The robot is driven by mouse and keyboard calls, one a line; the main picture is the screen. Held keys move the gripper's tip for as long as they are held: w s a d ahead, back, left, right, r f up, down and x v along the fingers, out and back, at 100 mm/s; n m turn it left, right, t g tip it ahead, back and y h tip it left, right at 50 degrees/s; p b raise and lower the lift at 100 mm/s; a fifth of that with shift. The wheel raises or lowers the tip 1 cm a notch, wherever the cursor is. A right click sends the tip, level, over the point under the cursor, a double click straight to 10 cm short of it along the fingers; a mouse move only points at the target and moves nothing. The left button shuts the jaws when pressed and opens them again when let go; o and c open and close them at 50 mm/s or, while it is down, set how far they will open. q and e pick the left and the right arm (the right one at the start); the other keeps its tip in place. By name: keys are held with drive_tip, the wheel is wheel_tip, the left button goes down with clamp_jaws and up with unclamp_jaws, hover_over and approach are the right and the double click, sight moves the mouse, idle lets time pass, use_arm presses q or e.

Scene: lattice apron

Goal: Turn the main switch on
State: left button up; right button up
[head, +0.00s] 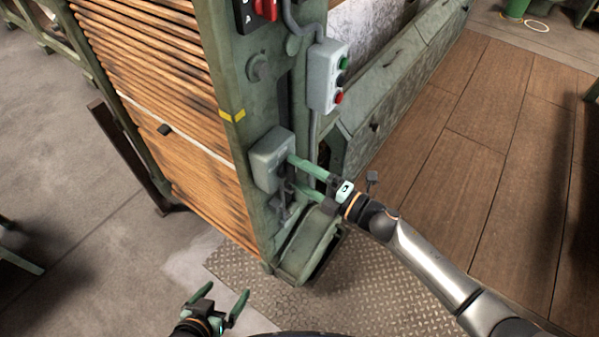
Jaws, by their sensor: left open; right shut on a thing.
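A grey switch box (271,160) is fixed to the green machine post. My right gripper (293,173) is at its right side, its two green fingers apart and shut on a part there. That part is small and mostly hidden by the fingers, so its shape and position cannot be told. A red rotary knob (266,8) on a black plate is cut off by the top edge. Which of these is the main switch is not readable. My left gripper (229,294) is open and empty, low over the floor, away from the machine.
A grey button box (326,77) with green and red buttons hangs above my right gripper. A green foot housing (308,243) stands below it. Wooden slats (175,110) fill the machine's left side. The chequered plate (360,290) in front is clear.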

drive_tip(key=o, duration=1.1)
drive_tip(key=b+v, duration=0.1)
drive_tip(key=v, duration=1.1)
drive_tip(key=shift+s+d, duration=0.15)
drive_tip(key=shift+d, duration=0.1)
drive_tip(key=s+d+f+m+h+p, duration=0.1)
drive_tip(key=s+f+m+h, duration=0.3)
drive_tip(key=m, duration=0.5)
drive_tip(key=s+d+f+m+g+h+p, duration=0.1)
drive_tip(key=s+d+f+m+h+p, duration=0.1)
drive_tip(key=m, duration=0.6)
drive_tip(key=s+d+f+m+h+p, duration=0.1)
drive_tip(key=s+d+f+m+h, duration=0.2)
drive_tip(key=s+f+m+h, duration=0.3)
drive_tip(key=shift+s+d+f+m+p, duration=0.15)
drive_tip(key=shift+s+m, duration=0.3)
drive_tip(key=shift+m, duration=0.45)
drive_tip(key=shift+s+d+f+m+p, duration=0.15)
drive_tip(key=shift+s+m, duration=0.3)
drive_tip(key=shift+m, duration=0.45)
